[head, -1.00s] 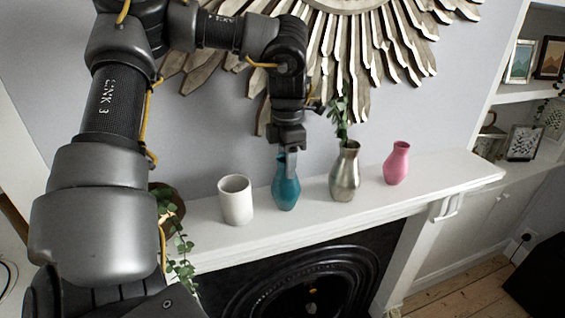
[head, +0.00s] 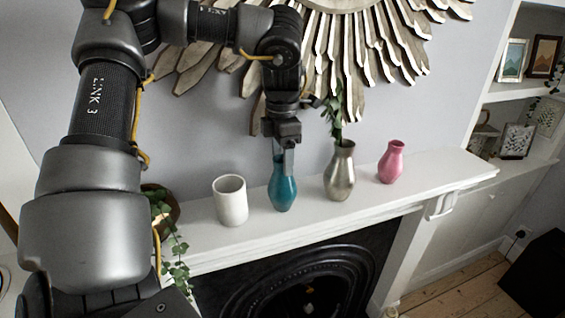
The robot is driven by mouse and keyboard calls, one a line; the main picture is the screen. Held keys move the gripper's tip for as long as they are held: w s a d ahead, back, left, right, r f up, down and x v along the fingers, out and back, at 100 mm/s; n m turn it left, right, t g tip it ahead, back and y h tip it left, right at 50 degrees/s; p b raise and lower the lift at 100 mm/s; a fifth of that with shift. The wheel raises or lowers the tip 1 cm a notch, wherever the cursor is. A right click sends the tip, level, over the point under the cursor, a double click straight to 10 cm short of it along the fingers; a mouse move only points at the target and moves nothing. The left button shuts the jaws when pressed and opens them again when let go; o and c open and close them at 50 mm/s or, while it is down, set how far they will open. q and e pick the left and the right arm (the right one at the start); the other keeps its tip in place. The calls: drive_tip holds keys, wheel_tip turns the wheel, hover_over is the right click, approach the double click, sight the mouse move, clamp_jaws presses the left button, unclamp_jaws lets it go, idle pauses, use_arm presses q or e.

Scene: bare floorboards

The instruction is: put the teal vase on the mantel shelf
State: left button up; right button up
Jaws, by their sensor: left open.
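The teal vase (head: 283,190) stands upright on the white mantel shelf (head: 385,199), between a white cup and a silver vase. My left gripper (head: 283,160) is open at the top of the teal vase, pointing down. A finger overlaps the vase's neck and hides part of it. I cannot tell whether the finger touches the vase. My right gripper is not in view.
The white cup (head: 231,201) stands left of the teal vase. The silver vase (head: 340,172) with a green sprig stands close on its right, then a pink vase (head: 392,162). A trailing plant (head: 172,240) hangs at the left end. A sunburst frame (head: 345,50) hangs above.

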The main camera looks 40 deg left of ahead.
use_arm(q)
wheel_tip(320, 180, up, 7)
drive_tip(key=shift+r+b, duration=0.15)
drive_tip(key=shift+b, duration=0.45)
wheel_tip(320, 180, up, 3)
drive_tip(key=shift+r+p, duration=0.15)
drive_tip(key=shift+p, duration=0.55)
drive_tip(key=shift+d, duration=0.1)
